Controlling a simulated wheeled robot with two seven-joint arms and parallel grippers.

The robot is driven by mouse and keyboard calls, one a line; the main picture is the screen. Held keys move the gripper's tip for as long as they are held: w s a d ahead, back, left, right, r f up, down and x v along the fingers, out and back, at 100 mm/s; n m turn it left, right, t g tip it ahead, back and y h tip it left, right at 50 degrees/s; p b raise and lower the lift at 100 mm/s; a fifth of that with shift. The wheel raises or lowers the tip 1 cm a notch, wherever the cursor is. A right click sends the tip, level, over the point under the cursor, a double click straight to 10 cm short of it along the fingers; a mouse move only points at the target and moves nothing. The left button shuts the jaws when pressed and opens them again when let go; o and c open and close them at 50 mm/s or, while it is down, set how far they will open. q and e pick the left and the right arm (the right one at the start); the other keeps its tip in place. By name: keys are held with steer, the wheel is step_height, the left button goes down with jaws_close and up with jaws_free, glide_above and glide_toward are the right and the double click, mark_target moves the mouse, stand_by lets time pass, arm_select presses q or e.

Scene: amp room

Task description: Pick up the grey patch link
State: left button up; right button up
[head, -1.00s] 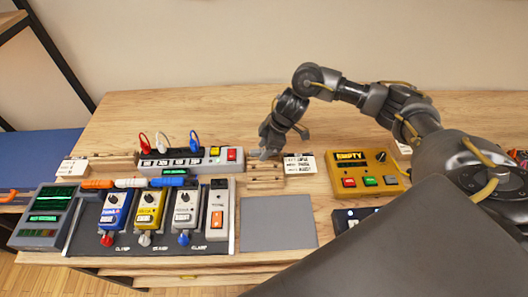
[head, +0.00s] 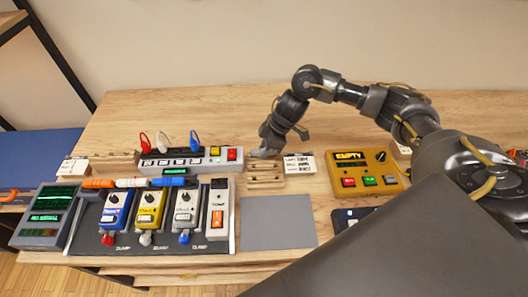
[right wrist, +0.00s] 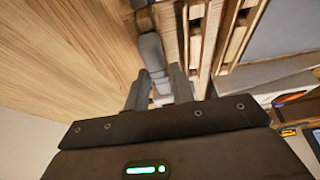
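The grey patch link (right wrist: 151,50) shows in the right wrist view as a short grey piece at the edge of a wooden rack (right wrist: 196,45). My right gripper (right wrist: 159,72) has one finger on each side of its near end, with narrow gaps showing, so it looks open around the link. My left gripper is not in view.
A power strip (head: 180,162) with red, white and blue plugs stands left of the rack. A white label card (head: 299,164) and a yellow box (head: 357,172) are to its right. Pedals on a black board (head: 140,245) and a grey mat (head: 277,222) lie in front.

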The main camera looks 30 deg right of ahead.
mark_target(258, 150)
jaws_close()
steer(key=shift+r, duration=0.1)
step_height(258, 150, up, 4)
steer(key=shift+f, duration=0.15)
steer(key=s+a+r, duration=0.7)
steer(key=a+r, duration=0.2)
steer(key=a, duration=0.3)
steer(key=shift+s+r, duration=0.25)
steer(key=shift+r, duration=0.05)
